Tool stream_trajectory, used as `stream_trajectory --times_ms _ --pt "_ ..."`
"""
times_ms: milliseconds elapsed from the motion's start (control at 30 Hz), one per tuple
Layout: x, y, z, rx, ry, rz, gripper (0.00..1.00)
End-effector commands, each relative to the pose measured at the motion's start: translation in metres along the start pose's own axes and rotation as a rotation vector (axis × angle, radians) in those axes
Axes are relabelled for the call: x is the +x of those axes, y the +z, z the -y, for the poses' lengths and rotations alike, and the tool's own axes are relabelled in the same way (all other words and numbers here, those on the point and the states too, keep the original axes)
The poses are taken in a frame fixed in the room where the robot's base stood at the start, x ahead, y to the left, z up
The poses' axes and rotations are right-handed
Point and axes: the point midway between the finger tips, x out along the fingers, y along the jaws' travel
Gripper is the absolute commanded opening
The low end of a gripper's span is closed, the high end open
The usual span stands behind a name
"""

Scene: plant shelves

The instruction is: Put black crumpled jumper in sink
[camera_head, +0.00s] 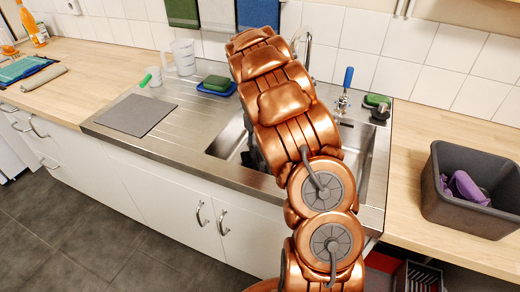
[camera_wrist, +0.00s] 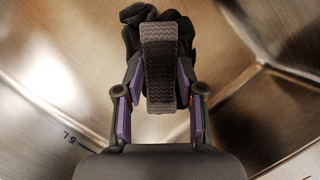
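In the wrist view the black crumpled jumper (camera_wrist: 133,14) is bunched at the far ends of my gripper's fingers (camera_wrist: 160,82). The purple-padded side fingers lean inward, and a ridged dark finger lies across the front of the cloth. My gripper appears shut on the jumper. Bare metal walls of the sink (camera_wrist: 270,105) show around it, blurred. In the head view the steel sink (camera_head: 232,137) is in the middle, and my copper-coloured arm reaches down over it. A small dark part shows inside the basin beside my arm; I cannot tell whether it is gripper or cloth.
A grey bin (camera_head: 470,215) with purple cloth (camera_head: 465,187) stands on the right counter. A grey mat (camera_head: 136,115) lies on the drainboard, near a clear jug (camera_head: 184,57). A green sponge on a blue dish (camera_head: 216,86) and a blue-handled brush (camera_head: 346,85) sit behind the basin.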

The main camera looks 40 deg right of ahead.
Motion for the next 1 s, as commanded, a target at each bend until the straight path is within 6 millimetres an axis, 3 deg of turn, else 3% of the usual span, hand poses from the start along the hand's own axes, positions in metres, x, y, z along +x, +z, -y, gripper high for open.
stream_trajectory --times_ms 200,567,1000 --pt "0.000 0.000 0.000 0.000 0.000 0.000 0.64" --pt "-0.002 0.000 0.000 0.000 0.000 0.000 0.64" --pt "-0.059 -0.001 0.000 -0.001 0.000 -0.005 0.64"
